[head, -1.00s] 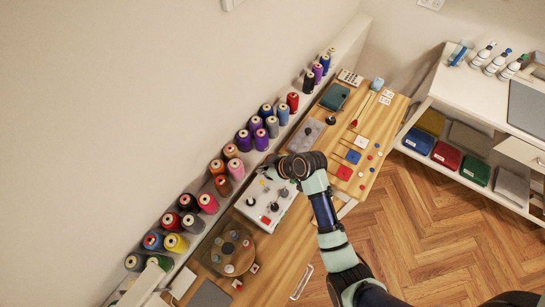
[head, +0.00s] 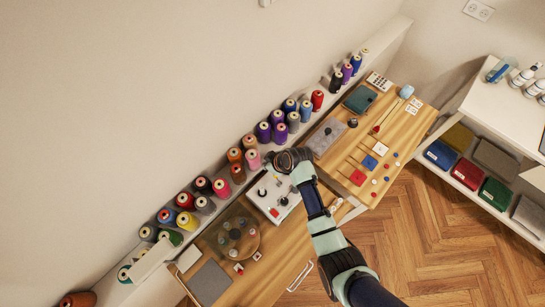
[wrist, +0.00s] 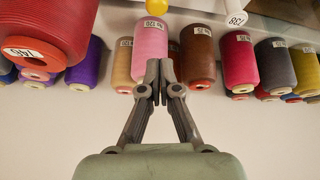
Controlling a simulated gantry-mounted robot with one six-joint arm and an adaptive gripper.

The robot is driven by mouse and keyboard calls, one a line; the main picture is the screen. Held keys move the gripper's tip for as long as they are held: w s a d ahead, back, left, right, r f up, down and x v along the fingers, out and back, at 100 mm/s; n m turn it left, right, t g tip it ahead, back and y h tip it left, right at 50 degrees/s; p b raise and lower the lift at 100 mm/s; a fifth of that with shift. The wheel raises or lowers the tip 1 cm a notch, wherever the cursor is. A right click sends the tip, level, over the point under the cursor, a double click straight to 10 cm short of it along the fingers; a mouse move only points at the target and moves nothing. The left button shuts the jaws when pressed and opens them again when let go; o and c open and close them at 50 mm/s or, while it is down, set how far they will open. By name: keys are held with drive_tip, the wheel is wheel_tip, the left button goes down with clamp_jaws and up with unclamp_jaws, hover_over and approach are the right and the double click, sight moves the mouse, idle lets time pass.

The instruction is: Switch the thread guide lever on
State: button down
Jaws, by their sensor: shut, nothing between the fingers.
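A white panel (head: 287,189) lies on the wooden table below my wrist in the head view. It bears small dark fittings (head: 283,201) and a red piece (head: 273,212). I cannot tell which of these is the thread guide lever, nor its position. My gripper (wrist: 160,76) is shut and empty in the wrist view, its fingertips together in front of a pink spool (wrist: 150,42) and a brown spool (wrist: 196,58). In the head view my gripper is small and partly hidden by my wrist, near the panel's upper edge. The panel does not show in the wrist view.
Several thread spools (head: 264,132) stand in rows on a ledge along the wall, close to my gripper. A round tray (head: 232,240) lies to the panel's lower left. A grey slab (head: 325,138) and coloured squares (head: 357,177) lie to its upper right.

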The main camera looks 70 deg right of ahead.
drive_tip(key=x, duration=0.3)
drive_tip(key=shift+f, duration=0.15)
drive_tip(key=shift+s+a+f+p, duration=0.1)
drive_tip(key=shift+s+a+p, duration=0.05)
drive_tip(key=shift+s, duration=0.5)
drive_tip(key=shift+s+a+f+p, duration=0.1)
drive_tip(key=shift+s+a+p, duration=0.1)
drive_tip(key=shift+s, duration=0.4)
drive_tip(key=shift+s+a+f+p, duration=0.1)
drive_tip(key=shift+s+a+p, duration=0.05)
drive_tip(key=shift+s, duration=0.5)
drive_tip(key=shift+s+a+t+b, duration=0.1)
drive_tip(key=shift+s+t+b, duration=0.1)
drive_tip(key=shift+t+b, duration=0.25)
